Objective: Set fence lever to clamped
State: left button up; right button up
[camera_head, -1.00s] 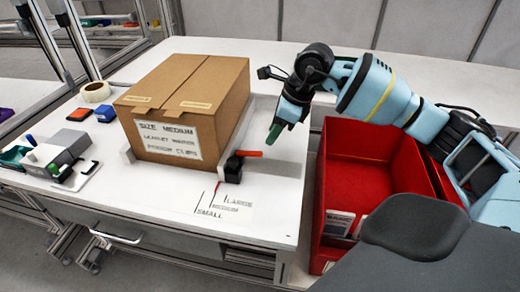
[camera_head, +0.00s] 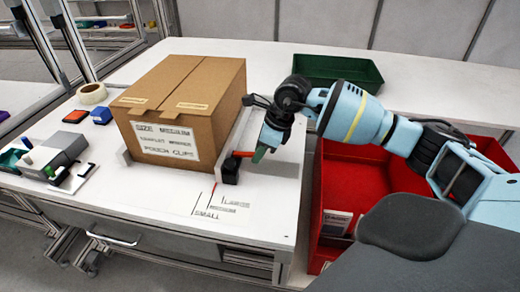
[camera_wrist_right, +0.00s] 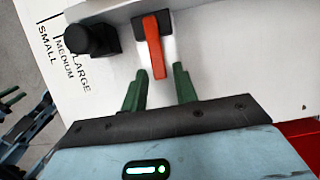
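The fence lever (camera_head: 245,154) is a small orange-red handle on a black block (camera_head: 230,170) at the right side of the cardboard box. In the right wrist view the orange lever (camera_wrist_right: 154,45) points toward my gripper, with a black knob (camera_wrist_right: 90,40) to its left. My right gripper (camera_head: 262,153) is just right of the lever in the head view. In the wrist view its two green fingers (camera_wrist_right: 159,88) are apart, and the lever's tip lies near the gap between them. I cannot tell whether they touch it.
The cardboard box (camera_head: 185,100) stands against the white fence. Size marks (camera_head: 215,205) are printed on the white table in front. A red bin (camera_head: 365,185) is at the right and a green tray (camera_head: 338,70) at the back. A grey device (camera_head: 60,150) sits at the left.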

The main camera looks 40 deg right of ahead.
grip_shut()
jog(key=shift+s+d+f+t+b, duration=0.1)
jog(key=shift+f+t+b, duration=0.2)
jog(key=shift+f+b, duration=0.25)
jog(key=shift+f+t+y+b, duration=0.15)
jog(key=shift+t+y+b, duration=0.15)
jog(key=shift+y+b, duration=0.2)
jog(key=shift+o, duration=0.9)
grip_release()
jog(key=shift+o, duration=0.2)
